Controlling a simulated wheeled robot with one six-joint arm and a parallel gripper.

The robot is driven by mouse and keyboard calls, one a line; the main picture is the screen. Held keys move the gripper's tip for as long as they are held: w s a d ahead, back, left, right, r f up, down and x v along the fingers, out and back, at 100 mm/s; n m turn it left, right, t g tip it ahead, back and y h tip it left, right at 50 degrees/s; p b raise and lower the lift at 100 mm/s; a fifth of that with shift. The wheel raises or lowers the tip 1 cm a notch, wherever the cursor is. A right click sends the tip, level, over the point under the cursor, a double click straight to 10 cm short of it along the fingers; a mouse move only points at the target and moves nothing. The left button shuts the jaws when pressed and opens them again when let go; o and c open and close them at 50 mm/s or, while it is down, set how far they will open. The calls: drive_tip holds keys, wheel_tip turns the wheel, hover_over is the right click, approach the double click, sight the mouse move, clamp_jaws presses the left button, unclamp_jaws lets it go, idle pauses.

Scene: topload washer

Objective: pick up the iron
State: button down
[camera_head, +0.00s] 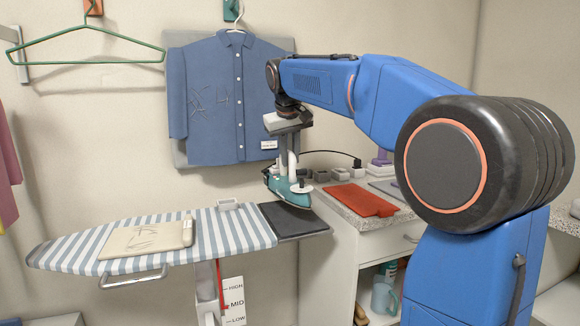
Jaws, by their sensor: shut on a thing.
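The teal iron (291,190) is at the right end of the ironing board, over the dark rest plate (292,218). It looks tilted, and I cannot tell if its sole still touches the plate. My gripper (287,165) reaches down from above and is shut on the iron. The exact contact of the fingers with the handle is too small to make out. A dark cord (335,152) shows behind the iron, towards the counter.
The striped ironing board (230,232) carries a folded beige cloth (148,238). A counter (352,217) with a red cloth (358,199) stands close on the right. A blue shirt (222,95) hangs on the wall behind. A green hanger (85,45) hangs at upper left.

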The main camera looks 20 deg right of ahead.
drive_tip(key=shift+r, duration=0.5)
drive_tip(key=s, duration=1.9)
drive_tip(key=shift+s+a, duration=0.3)
drive_tip(key=shift+a, duration=0.05)
drive_tip(key=shift+f, duration=0.1)
drive_tip(key=c, duration=2.5)
unclamp_jaws()
drive_tip(key=shift+w, duration=0.1)
